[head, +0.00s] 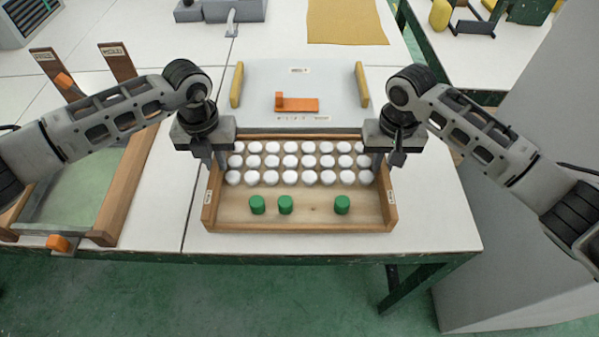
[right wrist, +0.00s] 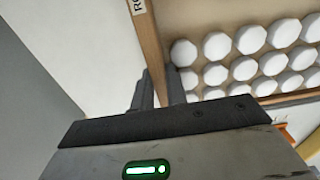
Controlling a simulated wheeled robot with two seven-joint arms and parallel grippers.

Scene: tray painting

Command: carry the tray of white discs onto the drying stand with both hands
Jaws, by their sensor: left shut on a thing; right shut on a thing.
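The wooden tray (head: 305,226) lies on the white table, with several rows of white discs (head: 290,162) in its rear part and three green cylinders (head: 285,204) in its bare front strip. My left gripper (head: 214,162) is shut on the tray's left wall, toward the back. My right gripper (head: 378,162) is shut on the right wall; in the right wrist view its fingers (right wrist: 160,90) straddle that wall, beside the discs (right wrist: 217,46). Behind the tray is a pale board (head: 335,82) with yellow side rails; I cannot tell whether this is the drying stand.
An orange block (head: 298,104) lies on the pale board. A wooden frame (head: 125,190) with orange clamps stands at the left. A tan cloth (head: 345,20) lies at the back. A grey surface (head: 520,200) rises at the right. The table's front edge is just before the tray.

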